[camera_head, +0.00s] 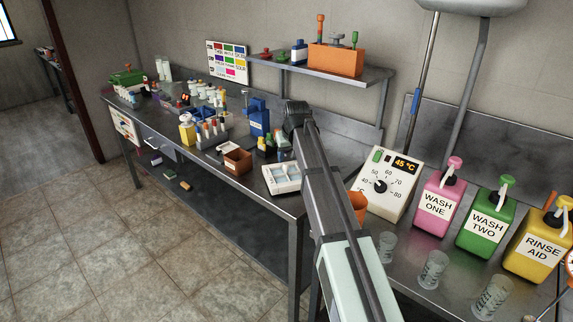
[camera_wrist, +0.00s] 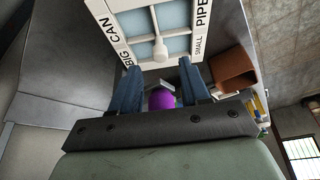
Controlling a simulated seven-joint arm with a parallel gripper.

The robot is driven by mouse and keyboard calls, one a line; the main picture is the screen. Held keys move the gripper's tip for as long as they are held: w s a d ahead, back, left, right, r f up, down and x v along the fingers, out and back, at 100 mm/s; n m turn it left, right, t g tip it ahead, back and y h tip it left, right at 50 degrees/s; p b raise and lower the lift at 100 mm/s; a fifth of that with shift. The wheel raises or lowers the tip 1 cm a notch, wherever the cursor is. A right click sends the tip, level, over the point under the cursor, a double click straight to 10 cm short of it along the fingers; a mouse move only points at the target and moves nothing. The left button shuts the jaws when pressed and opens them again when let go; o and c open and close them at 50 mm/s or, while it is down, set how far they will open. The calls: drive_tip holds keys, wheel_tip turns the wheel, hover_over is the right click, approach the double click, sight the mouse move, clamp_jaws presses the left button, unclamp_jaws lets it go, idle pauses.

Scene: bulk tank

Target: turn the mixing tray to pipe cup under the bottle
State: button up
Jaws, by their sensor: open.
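The mixing tray is a white square tray (camera_head: 283,191) with pale blue-grey compartments, on the bench just left of my arm in the head view. In the wrist view the tray (camera_wrist: 112,22) fills the top, with a white knob at its centre. "BIG CAN" reads along its left edge, "PIPE" at upper right and "SMALL" below that. My gripper (camera_wrist: 160,72) is open, its two blue fingers pointing at the tray's near side. A purple round thing (camera_wrist: 162,98) shows between the fingers; I cannot tell what it is or whether they touch it. I cannot tell which bottle is meant.
An open brown box (camera_head: 238,163) stands left of the tray; it also shows in the wrist view (camera_wrist: 232,68). Small bottles (camera_head: 262,143) and a blue device (camera_head: 258,118) stand behind. A temperature box (camera_head: 387,185) and wash bottles (camera_head: 438,202) stand to the right.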

sight(286, 164)
drive_tip(key=shift+x, duration=2.65)
drive_tip(key=shift+c, duration=0.2)
clamp_jaws()
